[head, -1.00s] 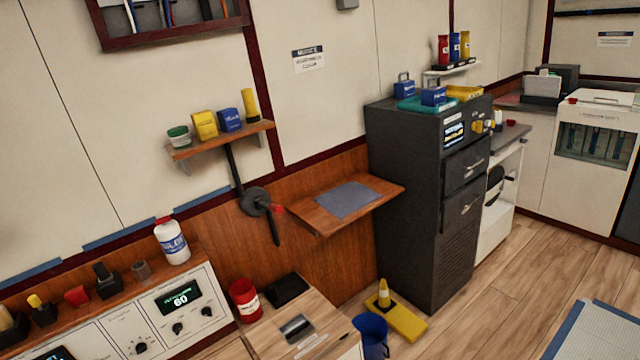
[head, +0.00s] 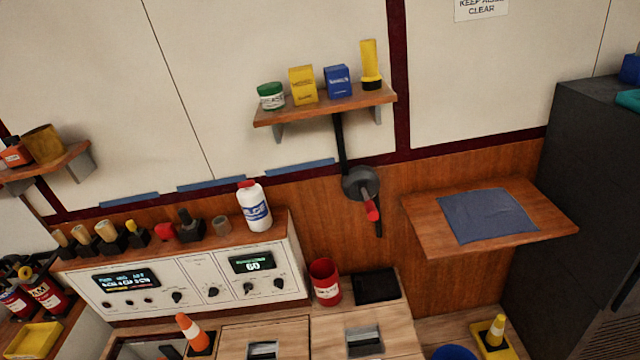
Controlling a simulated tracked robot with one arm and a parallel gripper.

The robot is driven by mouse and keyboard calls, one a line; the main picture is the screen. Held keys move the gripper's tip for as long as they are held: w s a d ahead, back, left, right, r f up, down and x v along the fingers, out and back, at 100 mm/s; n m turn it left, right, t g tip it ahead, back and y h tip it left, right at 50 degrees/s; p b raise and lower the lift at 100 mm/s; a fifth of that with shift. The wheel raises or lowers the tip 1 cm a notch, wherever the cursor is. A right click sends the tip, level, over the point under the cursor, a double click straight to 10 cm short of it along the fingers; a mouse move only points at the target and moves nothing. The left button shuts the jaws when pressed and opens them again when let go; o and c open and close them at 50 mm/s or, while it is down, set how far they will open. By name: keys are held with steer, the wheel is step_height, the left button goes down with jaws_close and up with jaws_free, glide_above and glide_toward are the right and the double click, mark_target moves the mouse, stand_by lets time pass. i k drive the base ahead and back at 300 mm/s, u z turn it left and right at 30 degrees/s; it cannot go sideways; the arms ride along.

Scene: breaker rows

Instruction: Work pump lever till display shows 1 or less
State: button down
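The pump lever is a dark round hub (head: 358,184) on a black vertical bar on the wood-panelled wall, with a short red grip (head: 371,210) pointing down. It hangs below a small wooden shelf. A white control panel (head: 205,287) stands to its left. Its right-hand display (head: 251,262) shows 60 in light digits. A wider display (head: 127,280) on the panel's left has small coloured text that I cannot read. My gripper is not in view.
A white bottle (head: 254,207) stands on the panel top, left of the lever. A red can (head: 325,282) and a black tray (head: 376,286) sit below the lever. A wooden wall shelf with a blue cloth (head: 488,215) juts out to its right. An orange cone (head: 193,332) stands in front of the panel.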

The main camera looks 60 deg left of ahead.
mark_target(372, 213)
steer(key=u, duration=0.55)
steer(key=i, duration=0.9)
steer(key=u, duration=0.65)
